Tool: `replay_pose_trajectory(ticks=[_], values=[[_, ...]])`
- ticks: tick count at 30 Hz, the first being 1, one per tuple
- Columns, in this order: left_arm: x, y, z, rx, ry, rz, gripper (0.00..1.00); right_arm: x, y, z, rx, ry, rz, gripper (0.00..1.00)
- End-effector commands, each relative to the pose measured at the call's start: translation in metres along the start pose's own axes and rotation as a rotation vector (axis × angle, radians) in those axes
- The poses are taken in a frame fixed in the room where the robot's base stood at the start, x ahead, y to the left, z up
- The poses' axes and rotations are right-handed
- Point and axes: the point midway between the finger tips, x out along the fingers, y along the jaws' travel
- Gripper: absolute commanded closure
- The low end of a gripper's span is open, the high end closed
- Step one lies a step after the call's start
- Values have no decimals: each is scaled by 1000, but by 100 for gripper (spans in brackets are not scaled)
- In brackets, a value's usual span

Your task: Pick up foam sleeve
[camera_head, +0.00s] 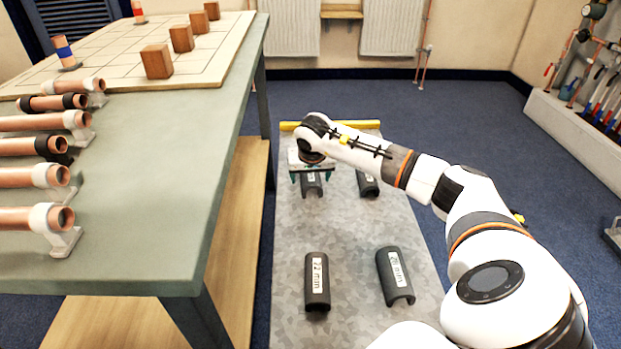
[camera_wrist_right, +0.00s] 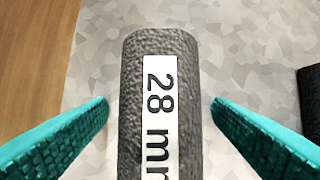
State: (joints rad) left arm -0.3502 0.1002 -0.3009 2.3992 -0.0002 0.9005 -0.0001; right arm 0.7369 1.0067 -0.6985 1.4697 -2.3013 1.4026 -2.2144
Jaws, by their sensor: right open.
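Several dark grey foam sleeves lie on a low grey mottled platform (camera_head: 345,232). My right gripper (camera_head: 311,180) is over the far left foam sleeve (camera_head: 312,188), which it partly hides. In the right wrist view this sleeve (camera_wrist_right: 188,60) has a white label reading "28 m…", cut off at the lower edge. The teal fingers of the right gripper (camera_wrist_right: 160,118) are open, one on each side of the sleeve with gaps between. Another sleeve (camera_head: 367,185) lies to its right. Nearer are a sleeve labelled 22 mm (camera_head: 317,282) and another labelled sleeve (camera_head: 395,276). My left gripper does not show.
A green-grey table (camera_head: 150,180) stands left of the platform, with several copper pipes (camera_head: 40,175) in holders and wooden blocks (camera_head: 157,62) on it. A wooden lower shelf (camera_head: 225,235) runs under it. A yellow bar (camera_head: 362,124) lies at the platform's far end.

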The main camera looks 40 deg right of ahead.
Motion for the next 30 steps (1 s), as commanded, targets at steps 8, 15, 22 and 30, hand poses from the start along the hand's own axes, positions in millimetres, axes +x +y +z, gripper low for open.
replay_pose_trajectory(ticks=[8,15,22,30], values=[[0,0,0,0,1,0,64,1,0,0,0,0,0,60],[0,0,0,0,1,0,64,1,0,0,0,0,0,74],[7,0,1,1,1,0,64,-15,0,7,1,-3,0,74],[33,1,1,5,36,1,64,-72,0,31,1,-4,2,74]])
